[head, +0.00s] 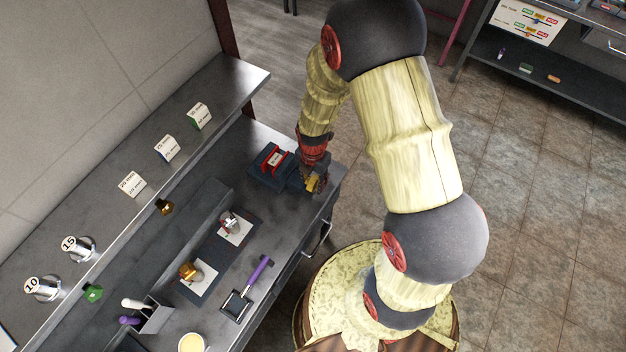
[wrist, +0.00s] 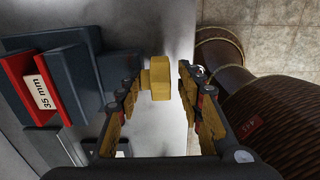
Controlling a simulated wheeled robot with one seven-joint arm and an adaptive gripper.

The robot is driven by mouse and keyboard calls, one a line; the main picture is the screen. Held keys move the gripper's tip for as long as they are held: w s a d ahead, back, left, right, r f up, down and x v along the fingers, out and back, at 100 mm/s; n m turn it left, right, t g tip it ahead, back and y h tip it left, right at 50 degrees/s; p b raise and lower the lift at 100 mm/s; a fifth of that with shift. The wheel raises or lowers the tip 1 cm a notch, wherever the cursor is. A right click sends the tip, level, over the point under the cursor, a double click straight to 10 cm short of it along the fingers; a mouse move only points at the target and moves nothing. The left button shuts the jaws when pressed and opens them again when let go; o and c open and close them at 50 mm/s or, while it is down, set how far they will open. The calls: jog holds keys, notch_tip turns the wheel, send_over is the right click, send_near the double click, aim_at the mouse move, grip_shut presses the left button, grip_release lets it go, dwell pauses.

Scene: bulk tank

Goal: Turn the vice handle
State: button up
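The vice (head: 268,168) is a dark blue-grey block with red jaws on the metal bench, and a label reading 35 mm shows on it in the wrist view (wrist: 60,85). Its yellow handle (wrist: 160,78) sticks out at the side towards the bench's front edge and also shows in the head view (head: 313,184). My gripper (wrist: 160,72) is open, one finger on each side of the handle. A gap shows on the right side; contact on the left cannot be told. In the head view my gripper (head: 312,168) partly hides the vice's handle end.
A raised shelf (head: 105,215) with small labelled blocks and weights runs along the wall. Dark mats with small parts, a purple-handled tool (head: 258,270) and a yellow-filled cup (head: 191,342) lie on the bench nearer the camera. The floor beside the bench is open.

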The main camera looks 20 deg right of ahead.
jog(key=shift+c, duration=0.5)
jog(key=c, duration=0.7)
grip_shut()
jog(key=shift+a+f+h+b, duration=0.15)
jog(key=shift+h+b, duration=0.15)
jog(key=shift+b, duration=0.9)
